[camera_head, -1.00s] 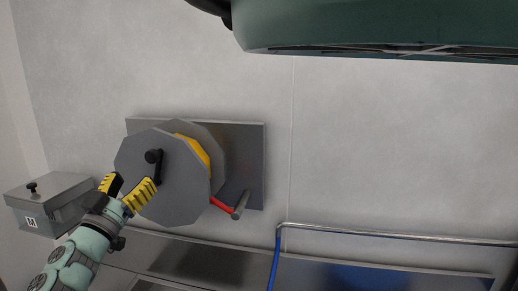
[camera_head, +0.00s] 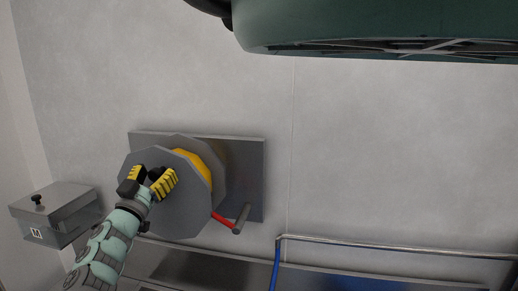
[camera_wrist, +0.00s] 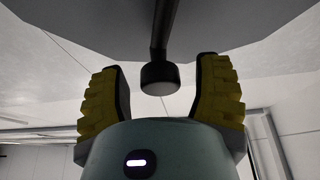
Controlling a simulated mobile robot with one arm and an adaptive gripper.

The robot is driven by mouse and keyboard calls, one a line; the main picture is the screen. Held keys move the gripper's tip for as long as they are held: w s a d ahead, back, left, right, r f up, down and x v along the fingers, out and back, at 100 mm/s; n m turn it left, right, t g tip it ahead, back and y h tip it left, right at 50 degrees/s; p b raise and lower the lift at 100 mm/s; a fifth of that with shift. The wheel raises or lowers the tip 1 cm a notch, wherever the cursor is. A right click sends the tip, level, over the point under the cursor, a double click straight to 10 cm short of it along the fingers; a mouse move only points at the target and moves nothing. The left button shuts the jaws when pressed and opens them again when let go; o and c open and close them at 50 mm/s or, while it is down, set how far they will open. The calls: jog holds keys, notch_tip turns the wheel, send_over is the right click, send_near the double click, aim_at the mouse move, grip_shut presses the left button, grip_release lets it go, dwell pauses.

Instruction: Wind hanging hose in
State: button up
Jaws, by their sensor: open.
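A grey hose reel (camera_head: 185,215) with wound yellow hose (camera_head: 193,164) is mounted on a grey wall plate (camera_head: 247,165). A red length (camera_head: 222,220) comes off the reel's lower right by a grey post (camera_head: 241,218). My gripper (camera_head: 153,178) is open in front of the reel's front disc, over the crank handle. In the wrist view, the black crank knob (camera_wrist: 159,76) sits between the two yellow-padded fingers of my gripper (camera_wrist: 160,95), with gaps on both sides. In the head view the gripper hides most of the crank.
A grey lidded box (camera_head: 57,212) stands at the left. A large dark green body (camera_head: 380,28) overhangs at the top. The wall (camera_head: 400,150) right of the reel is bare.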

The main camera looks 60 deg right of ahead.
grip_shut()
dwell(0.5)
jog(key=shift+s+d+f+m+b, duration=0.15)
jog(key=shift+s+m+b, duration=0.15)
jog(key=shift+m+b, duration=0.15)
